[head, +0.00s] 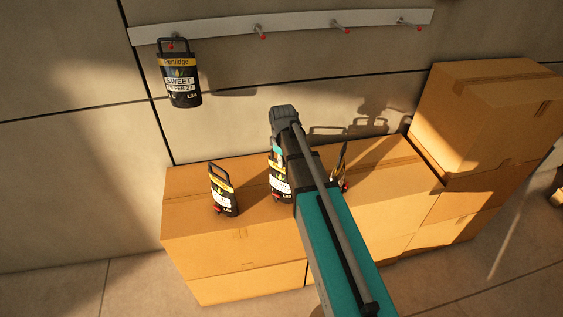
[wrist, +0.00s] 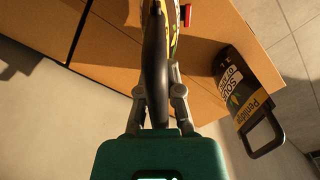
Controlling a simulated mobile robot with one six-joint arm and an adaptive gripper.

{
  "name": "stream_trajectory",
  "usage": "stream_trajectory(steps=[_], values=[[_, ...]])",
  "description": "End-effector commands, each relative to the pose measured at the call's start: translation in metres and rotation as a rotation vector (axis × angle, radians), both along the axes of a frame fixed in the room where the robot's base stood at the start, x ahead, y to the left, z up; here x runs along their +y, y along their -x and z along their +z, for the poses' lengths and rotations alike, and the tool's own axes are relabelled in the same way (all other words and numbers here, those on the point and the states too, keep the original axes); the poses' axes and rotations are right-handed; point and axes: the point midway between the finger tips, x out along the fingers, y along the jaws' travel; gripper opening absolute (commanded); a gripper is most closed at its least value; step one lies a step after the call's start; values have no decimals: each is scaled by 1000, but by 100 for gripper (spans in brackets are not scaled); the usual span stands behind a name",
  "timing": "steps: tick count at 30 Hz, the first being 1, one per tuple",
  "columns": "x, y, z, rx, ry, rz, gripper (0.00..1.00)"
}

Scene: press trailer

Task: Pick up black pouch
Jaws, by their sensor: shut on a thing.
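In the head view, a black pouch (head: 281,188) with a yellow and white label stands in the middle of the box tops, partly covered by my arm. In the wrist view, my gripper (wrist: 158,94) is shut on a black pouch (wrist: 155,62) seen edge-on, with a finger on each side of its black handle. This appears to be the middle pouch. In the head view the gripper's fingers are hidden by the arm. I cannot tell whether the pouch touches the box.
A second pouch (head: 223,190) stands left on the cardboard boxes (head: 230,247); another (head: 340,163) stands right, edge-on. One more pouch (head: 180,82) hangs from the wall rail (head: 235,25). Taller boxes (head: 490,105) stand at right. A pouch (wrist: 243,97) shows at right in the wrist view.

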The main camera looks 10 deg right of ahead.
Motion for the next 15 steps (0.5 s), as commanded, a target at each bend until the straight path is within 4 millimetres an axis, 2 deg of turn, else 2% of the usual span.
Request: stream_trajectory(steps=[3,15], values=[[0,0,15,1,0,0,0],[0,35,53,1,-1,0,0]])
